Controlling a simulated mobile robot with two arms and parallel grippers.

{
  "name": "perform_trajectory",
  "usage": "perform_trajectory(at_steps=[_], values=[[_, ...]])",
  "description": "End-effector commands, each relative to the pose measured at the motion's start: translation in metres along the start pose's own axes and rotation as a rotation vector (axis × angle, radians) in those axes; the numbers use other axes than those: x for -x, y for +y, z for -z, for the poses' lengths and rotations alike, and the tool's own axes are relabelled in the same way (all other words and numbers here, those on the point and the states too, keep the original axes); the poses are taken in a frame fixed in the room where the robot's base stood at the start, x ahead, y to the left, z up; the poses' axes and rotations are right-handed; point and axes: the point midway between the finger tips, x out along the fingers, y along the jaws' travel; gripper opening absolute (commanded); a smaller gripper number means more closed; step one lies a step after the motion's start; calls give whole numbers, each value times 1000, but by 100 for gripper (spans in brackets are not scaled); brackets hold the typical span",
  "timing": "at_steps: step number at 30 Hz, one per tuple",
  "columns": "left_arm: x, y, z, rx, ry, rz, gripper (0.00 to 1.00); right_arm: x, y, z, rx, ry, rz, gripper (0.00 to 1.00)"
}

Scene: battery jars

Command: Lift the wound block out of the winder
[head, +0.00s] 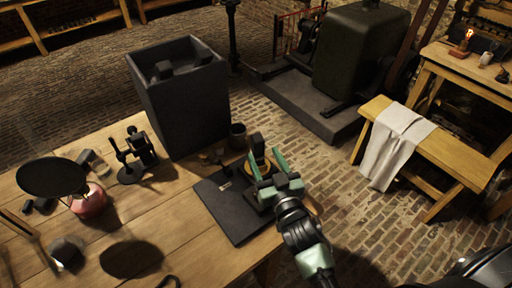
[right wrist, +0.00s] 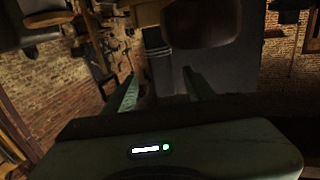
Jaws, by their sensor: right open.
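The winder is a dark flat base (head: 228,208) near the table's right edge, with a small upright part toward its right side. A small block with a black top (head: 258,144) and a yellowish band stands there; I take it to be the wound block. My right gripper (head: 266,161) is open, its green fingers on either side of this block; I cannot tell whether they touch it. In the right wrist view, the open fingers (right wrist: 160,88) point toward a dark brownish rounded shape (right wrist: 205,22). The gripper hides the block's lower part. My left gripper is not in view.
A tall dark open box (head: 188,112) stands behind the winder, with a small dark cup (head: 237,136) beside it. A black stand (head: 134,160) and a red burner (head: 90,203) under a black disc are to the left. A bench with a cloth (head: 396,145) stands right.

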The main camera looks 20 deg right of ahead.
Motion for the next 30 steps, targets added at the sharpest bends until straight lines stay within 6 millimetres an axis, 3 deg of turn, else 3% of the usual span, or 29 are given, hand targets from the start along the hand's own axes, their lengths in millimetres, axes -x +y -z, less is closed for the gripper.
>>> perform_trajectory(at_steps=[3, 7, 12, 19, 20, 25, 26, 30], values=[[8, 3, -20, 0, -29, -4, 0, -15, -1, 5, 1, 1, 0, 55], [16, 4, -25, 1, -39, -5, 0, -36, -4, 8, 1, 1, 0, 55], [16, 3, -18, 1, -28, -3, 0, -52, -4, 5, 1, 0, 0, 55], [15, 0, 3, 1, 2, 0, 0, -53, -3, 4, 0, -1, 0, 55], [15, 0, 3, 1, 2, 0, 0, -53, -3, 4, 0, -1, 0, 52], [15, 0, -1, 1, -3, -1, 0, -53, -3, 4, 0, -1, 0, 4], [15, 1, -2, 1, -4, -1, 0, -53, -3, 4, 0, -1, 0, 0], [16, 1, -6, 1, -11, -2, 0, -53, -4, 5, 0, 2, 0, 0]])
